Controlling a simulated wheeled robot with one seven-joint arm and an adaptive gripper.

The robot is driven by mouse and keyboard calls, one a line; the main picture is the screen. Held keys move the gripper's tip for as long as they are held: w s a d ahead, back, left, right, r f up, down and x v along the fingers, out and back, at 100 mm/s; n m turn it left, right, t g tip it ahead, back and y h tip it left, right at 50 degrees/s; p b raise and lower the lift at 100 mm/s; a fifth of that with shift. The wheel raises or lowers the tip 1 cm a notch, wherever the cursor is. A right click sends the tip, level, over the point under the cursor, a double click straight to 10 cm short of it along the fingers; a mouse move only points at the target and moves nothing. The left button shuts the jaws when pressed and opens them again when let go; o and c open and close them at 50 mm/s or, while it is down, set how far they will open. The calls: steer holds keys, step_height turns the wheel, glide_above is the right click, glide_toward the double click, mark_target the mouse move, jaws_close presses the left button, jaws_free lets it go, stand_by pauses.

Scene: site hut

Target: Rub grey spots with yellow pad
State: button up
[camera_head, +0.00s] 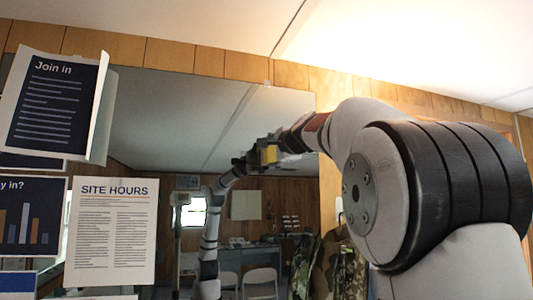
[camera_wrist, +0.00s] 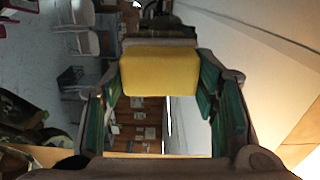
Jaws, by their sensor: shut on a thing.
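A yellow pad (camera_head: 269,154) is held in my gripper (camera_head: 260,153), high up in front of a large wall mirror (camera_head: 165,110). In the wrist view the yellow pad (camera_wrist: 160,72) sits squarely between the two green-lined fingers of my gripper (camera_wrist: 161,62), which is shut on it. In the head view my gripper almost meets its own reflection, so the pad is close to the glass. I cannot tell whether it touches. I cannot make out any grey spots on the glass; the pad and gripper cover part of it.
Papers hang at the left: a curled "Join in" sheet (camera_head: 50,105), a "SITE HOURS" sheet (camera_head: 110,235) and a chart poster (camera_head: 28,215). A camouflage garment (camera_head: 345,265) hangs below my arm. Chairs and a desk show in the mirror. Wood panelling (camera_head: 170,55) runs above it.

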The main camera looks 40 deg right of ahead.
steer(key=s+d+p, duration=0.1)
steer(key=s+d, duration=0.2)
steer(key=d, duration=0.8)
steer(key=shift+d, duration=0.15)
stand_by(0.9)
steer(key=shift+r, duration=0.1)
steer(key=shift+w+a+p, duration=0.1)
steer(key=shift+w+a, duration=0.8)
steer(key=shift+a, duration=2.2)
steer(key=shift+w+a+p, duration=0.1)
steer(key=shift+w+a, duration=0.75)
steer(key=shift+a, duration=2.25)
steer(key=shift+w+a+p, duration=0.1)
steer(key=shift+w+a, duration=0.8)
steer(key=shift+a, duration=2.2)
